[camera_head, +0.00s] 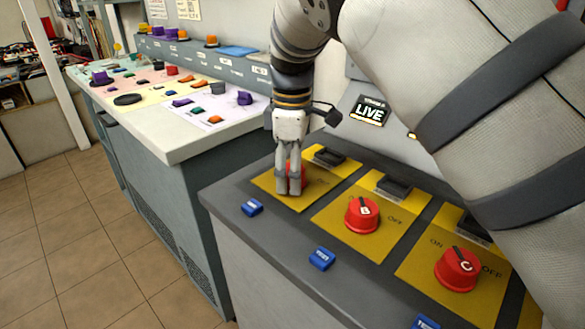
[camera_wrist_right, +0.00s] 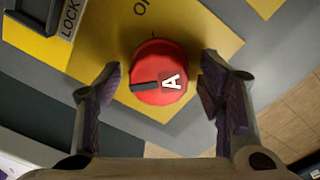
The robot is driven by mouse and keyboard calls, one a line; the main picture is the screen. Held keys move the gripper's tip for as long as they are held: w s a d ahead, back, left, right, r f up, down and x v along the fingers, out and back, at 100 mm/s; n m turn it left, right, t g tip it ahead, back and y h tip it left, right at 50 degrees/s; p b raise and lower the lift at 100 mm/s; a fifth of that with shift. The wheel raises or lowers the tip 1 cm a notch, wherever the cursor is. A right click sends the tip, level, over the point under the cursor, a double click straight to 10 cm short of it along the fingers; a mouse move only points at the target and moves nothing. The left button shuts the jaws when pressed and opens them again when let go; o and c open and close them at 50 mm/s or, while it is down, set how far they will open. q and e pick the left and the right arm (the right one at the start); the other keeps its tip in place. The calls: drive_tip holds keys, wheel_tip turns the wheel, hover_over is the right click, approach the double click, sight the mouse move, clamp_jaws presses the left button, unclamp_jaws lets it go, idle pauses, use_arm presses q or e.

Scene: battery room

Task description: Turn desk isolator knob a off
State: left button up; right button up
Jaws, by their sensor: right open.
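Knob A (camera_wrist_right: 158,90) is a round red knob on a yellow plate (camera_wrist_right: 205,30), seen from above in the right wrist view. Its black bar points to the left of that picture, beside a white letter A. In the wrist view the open fingers of my right gripper (camera_wrist_right: 160,78) stand on either side of the knob, with a gap on each side. A label above the knob is partly cut off. My left gripper is not in view.
Red knobs B (camera_head: 362,215) and C (camera_head: 458,269) sit on yellow plates to the right. Black latches stand behind the knobs, and blue tags (camera_head: 322,258) lie in front. A sign reads LIVE (camera_head: 369,111). A second desk (camera_head: 190,135) with small coloured objects stands left.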

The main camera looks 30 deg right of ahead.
drive_tip(key=c, duration=1.1)
drive_tip(key=shift+c, duration=0.2)
drive_tip(key=m, duration=0.3)
drive_tip(key=shift+r+m+p, duration=0.1)
drive_tip(key=shift+m+p, duration=0.3)
drive_tip(key=m, duration=1)
drive_tip(key=shift+g, duration=0.3)
drive_tip(key=shift+m, duration=2.2)
